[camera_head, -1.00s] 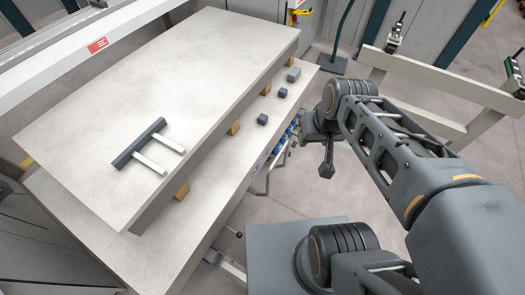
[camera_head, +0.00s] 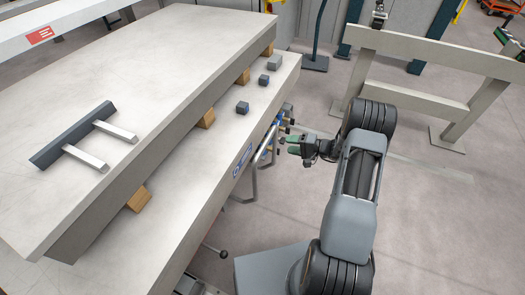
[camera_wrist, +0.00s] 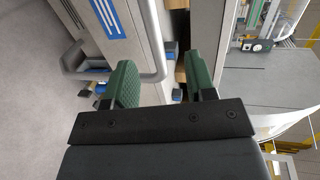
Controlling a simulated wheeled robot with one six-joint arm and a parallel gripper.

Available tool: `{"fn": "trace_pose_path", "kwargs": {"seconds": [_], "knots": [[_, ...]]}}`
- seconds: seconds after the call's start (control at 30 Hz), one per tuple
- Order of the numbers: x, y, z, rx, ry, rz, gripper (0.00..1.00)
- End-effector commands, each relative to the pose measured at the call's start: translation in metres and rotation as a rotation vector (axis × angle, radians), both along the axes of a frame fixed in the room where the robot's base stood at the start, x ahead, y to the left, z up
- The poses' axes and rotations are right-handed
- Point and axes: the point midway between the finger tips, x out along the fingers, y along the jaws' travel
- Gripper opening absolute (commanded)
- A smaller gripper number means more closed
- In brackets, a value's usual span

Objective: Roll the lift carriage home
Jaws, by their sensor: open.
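The lift carriage appears to be the broad pale platform (camera_head: 185,215) at the left, bearing a thick pale sheet stack (camera_head: 130,75) on wooden blocks. A bent grey tube handle (camera_head: 256,182) stands out from its right side, beside a blue label. My gripper (camera_head: 291,145) is open, its green-padded fingers pointing left at that side, close to the handle. Nothing is held.
A dark bar with two pale arms (camera_head: 72,136) lies on the stack. Small grey blocks (camera_head: 242,107) sit along the platform's edge. A lever with a dark knob (camera_head: 223,254) juts out low. A pale frame (camera_head: 440,75) stands at the right.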

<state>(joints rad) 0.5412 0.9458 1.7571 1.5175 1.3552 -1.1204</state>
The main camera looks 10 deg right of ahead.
Motion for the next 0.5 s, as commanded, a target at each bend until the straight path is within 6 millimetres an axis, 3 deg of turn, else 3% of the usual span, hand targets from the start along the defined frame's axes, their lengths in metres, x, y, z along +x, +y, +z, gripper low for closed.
{"fn": "trace_pose_path", "kwargs": {"seconds": [0.03, 0.17, 0.5], "knots": [[0.001, -0.002, -0.012, 0.009, -0.008, -0.017, 0.51], [0.006, 0.001, -0.021, 0.017, -0.021, -0.038, 0.51], [0.041, 0.050, -0.033, 0.016, -0.024, -0.039, 0.51]]}}
